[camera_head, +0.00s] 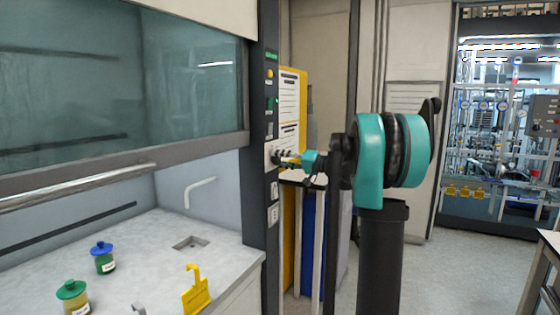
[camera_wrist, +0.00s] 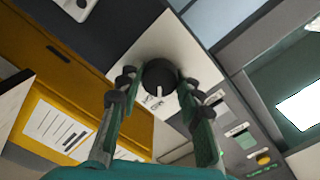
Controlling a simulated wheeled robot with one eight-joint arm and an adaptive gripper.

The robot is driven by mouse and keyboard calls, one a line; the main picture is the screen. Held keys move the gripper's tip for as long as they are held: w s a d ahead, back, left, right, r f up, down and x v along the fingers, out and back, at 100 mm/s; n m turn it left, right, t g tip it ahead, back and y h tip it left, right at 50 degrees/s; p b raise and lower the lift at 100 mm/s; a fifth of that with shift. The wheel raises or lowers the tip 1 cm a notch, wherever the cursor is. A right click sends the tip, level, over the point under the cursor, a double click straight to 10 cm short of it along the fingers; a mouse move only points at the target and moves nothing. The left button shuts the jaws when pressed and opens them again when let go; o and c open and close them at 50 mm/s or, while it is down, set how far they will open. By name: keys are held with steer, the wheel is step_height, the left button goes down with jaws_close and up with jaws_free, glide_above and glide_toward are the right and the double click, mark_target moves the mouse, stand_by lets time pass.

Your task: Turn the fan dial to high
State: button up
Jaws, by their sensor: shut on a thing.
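The fan dial (camera_wrist: 159,75) is a round black knob with a short white pointer line, on a pale plate of the dark fume hood post. In the wrist view the pointer faces the bottom of the picture, toward small printed marks on the plate. My gripper (camera_wrist: 158,82) has one finger on each side of the dial and is shut on it. In the head view my gripper (camera_head: 287,160) reaches the post from the right, and its fingers largely hide the dial there. The dial's exact setting cannot be read.
The hood's glass sash (camera_head: 120,75) is partly raised over a counter (camera_head: 150,235). A yellow cabinet (camera_head: 292,110) is beside the post. Open floor lies to the right.

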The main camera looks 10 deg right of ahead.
steer(key=shift+m, duration=0.3)
steer(key=m, duration=0.4)
steer(key=shift+m, duration=2.1)
steer(key=o, duration=1.1)
steer(key=shift+o, duration=0.2)
steer(key=shift+d, duration=0.1)
steer(key=v, duration=1.2)
